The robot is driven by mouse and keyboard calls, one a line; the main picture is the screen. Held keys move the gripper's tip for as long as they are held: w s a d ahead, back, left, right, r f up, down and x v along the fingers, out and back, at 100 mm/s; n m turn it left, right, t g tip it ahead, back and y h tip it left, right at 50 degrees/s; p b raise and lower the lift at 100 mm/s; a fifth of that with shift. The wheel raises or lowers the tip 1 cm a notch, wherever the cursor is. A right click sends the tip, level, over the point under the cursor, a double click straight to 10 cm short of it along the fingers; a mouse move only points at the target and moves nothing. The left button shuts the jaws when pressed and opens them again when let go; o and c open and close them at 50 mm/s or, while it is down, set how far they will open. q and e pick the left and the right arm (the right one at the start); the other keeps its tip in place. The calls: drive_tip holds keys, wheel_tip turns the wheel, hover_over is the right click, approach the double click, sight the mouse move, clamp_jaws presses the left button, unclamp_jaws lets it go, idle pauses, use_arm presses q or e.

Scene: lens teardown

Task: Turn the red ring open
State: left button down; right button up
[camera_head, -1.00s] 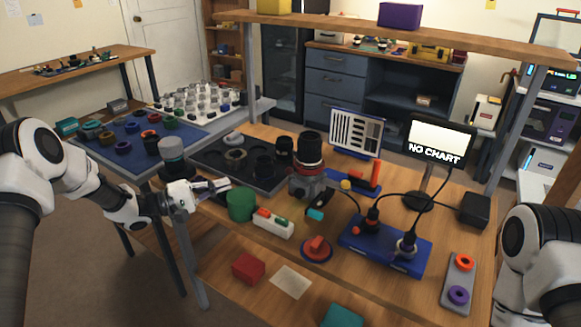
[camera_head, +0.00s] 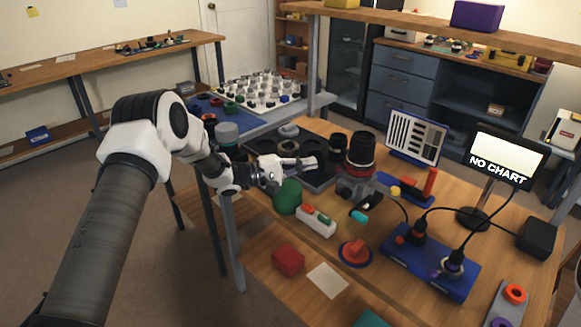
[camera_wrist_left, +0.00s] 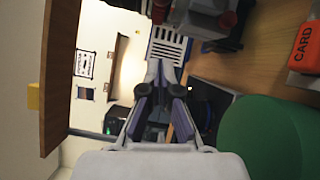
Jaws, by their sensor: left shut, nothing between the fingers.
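A black lens (camera_head: 361,147) stands upright in a grey clamp base (camera_head: 356,187) on the wooden bench. A dark red band (camera_head: 357,168) circles the lens low down; I take this as the red ring. My left gripper (camera_head: 314,162) is shut and empty, just left of the lens and apart from it, above the dark tray and near the green cylinder (camera_head: 288,197). In the left wrist view the shut fingers (camera_wrist_left: 160,70) point toward the striped chart (camera_wrist_left: 167,47), with part of the grey clamp base (camera_wrist_left: 205,20) at the top. My right gripper is out of view.
A blue power box (camera_head: 430,262) with cables lies at right. A shelf board (camera_head: 440,30) runs above the back.

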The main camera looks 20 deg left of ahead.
use_arm(q)
drive_tip(key=d, duration=0.3)
drive_tip(key=s+d+p, duration=0.1)
drive_tip(key=d, duration=0.1)
drive_tip(key=shift+r, duration=0.4)
drive_tip(key=shift+w, duration=0.1)
